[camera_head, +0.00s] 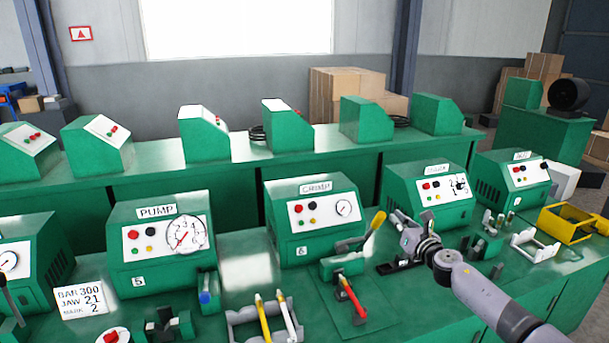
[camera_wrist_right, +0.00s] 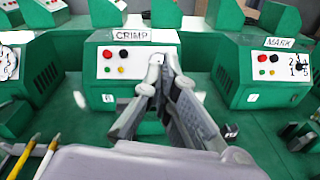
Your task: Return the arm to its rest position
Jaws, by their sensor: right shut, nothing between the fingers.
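My right arm (camera_head: 480,292) comes in from the lower right in the head view. My right gripper (camera_head: 402,222) is shut and empty, above the bench between the CRIMP machine (camera_head: 330,226) and the machine labelled MARK (camera_head: 425,212). In the right wrist view the gripper's closed fingers (camera_wrist_right: 160,66) point up and overlap the right side of the CRIMP machine's front (camera_wrist_right: 112,76); whether they touch it cannot be told. The MARK machine (camera_wrist_right: 268,88) is right of the fingers there. My left gripper is not in view.
A lever with a yellow handle (camera_head: 376,223) rises just left of the right gripper. A red-handled tool (camera_head: 351,296) lies in front. The PUMP machine (camera_head: 150,262) is further left; a yellow tray (camera_head: 566,208) is at the right. Small fixtures crowd the green bench.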

